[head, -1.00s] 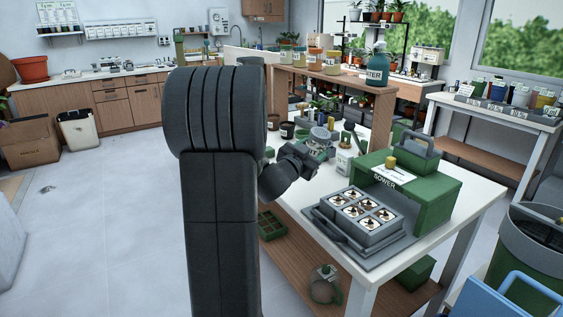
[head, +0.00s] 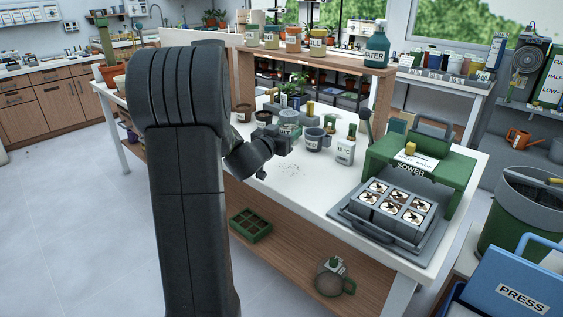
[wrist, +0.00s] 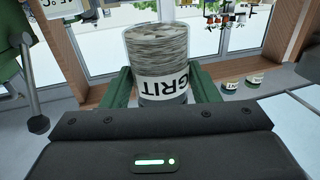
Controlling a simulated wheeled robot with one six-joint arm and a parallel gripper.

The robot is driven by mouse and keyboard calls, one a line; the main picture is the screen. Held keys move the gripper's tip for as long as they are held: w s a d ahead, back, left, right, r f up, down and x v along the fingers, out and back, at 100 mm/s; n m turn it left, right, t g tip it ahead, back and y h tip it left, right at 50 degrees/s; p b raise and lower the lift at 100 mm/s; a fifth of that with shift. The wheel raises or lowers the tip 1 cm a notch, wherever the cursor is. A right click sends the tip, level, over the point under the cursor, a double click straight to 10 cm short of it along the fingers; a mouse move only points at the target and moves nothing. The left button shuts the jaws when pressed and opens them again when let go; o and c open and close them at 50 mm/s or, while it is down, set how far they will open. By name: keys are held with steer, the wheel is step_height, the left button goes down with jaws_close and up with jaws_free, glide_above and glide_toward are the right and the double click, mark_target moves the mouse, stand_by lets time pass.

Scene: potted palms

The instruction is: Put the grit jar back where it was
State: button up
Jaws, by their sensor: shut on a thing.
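The grit jar (wrist: 160,85) fills the middle of the wrist view, with grey grains showing through its clear wall. Its white GRIT label reads upside down there. My gripper (wrist: 158,88) is shut on it, one green finger on each side. In the head view my gripper (head: 283,143) is over the white bench (head: 330,195), beside several cups. Which of the small vessels by the gripper is the jar is hard to tell there.
A labelled dark cup (head: 314,140) and a white bottle (head: 345,151) stand close to my gripper. The green SOWER machine (head: 425,170) and a seed tray (head: 395,207) take up the bench's right end. Specks (head: 290,167) lie on the clear front part of the bench.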

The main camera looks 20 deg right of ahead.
step_height(320, 180, down, 9)
steer(key=shift+r+b, duration=0.2)
steer(key=shift+b, duration=0.95)
steer(key=shift+r, duration=0.1)
steer(key=o, duration=1.1)
steer(key=shift+c, duration=0.2)
steer(key=shift+s+a, duration=0.1)
steer(key=shift+a, duration=0.1)
steer(key=v, duration=1.1)
steer(key=shift+s+a+p, duration=0.2)
steer(key=shift+s+p, duration=0.05)
steer(key=shift+p, duration=0.2)
